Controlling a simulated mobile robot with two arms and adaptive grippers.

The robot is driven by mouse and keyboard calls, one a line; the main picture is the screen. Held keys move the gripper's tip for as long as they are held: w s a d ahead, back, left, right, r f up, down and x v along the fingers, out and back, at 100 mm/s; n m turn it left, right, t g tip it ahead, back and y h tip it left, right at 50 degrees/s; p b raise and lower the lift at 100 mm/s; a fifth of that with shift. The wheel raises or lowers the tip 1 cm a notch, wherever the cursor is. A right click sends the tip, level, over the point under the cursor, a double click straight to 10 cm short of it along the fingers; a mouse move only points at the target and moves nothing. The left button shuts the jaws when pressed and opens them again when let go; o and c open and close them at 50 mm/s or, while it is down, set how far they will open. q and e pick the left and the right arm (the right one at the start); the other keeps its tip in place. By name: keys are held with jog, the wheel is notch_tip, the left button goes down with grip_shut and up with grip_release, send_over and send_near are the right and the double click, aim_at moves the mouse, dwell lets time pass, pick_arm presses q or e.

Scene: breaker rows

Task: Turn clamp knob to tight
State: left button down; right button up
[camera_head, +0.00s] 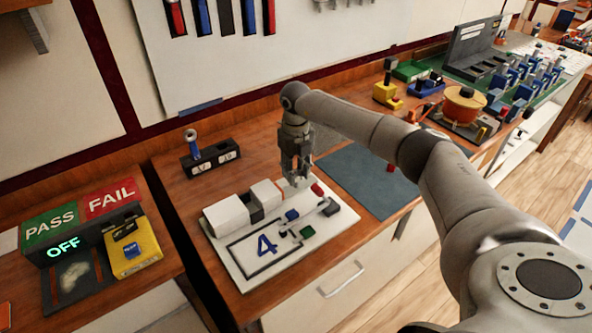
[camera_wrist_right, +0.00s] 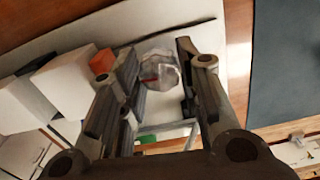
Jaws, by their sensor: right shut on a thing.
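The clamp knob (camera_wrist_right: 160,72) is a round grey knob with a small red mark, seen between my right gripper's fingers in the wrist view. My right gripper (camera_wrist_right: 157,60) is shut on it, one finger on each side. In the head view my right gripper (camera_head: 297,175) points down at the far right part of the white board (camera_head: 336,228) marked 4, and the knob is hidden behind the fingers. White blocks (camera_head: 228,214) stand on the board to the left of the gripper. My left gripper is not in view.
A small red part (camera_head: 317,188) sits close to the right of my gripper. A grey mat (camera_head: 370,180) lies to the right. A PASS/FAIL unit (camera_head: 82,215) stands at the left.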

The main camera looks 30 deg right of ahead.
aim_at(296, 172)
jog(key=m, duration=0.6)
jog(key=shift+r, duration=0.1)
jog(key=shift+m, duration=0.4)
jog(key=o, duration=1)
notch_tip(296, 172, up, 12)
jog(key=shift+f, duration=0.1)
dwell(0.6)
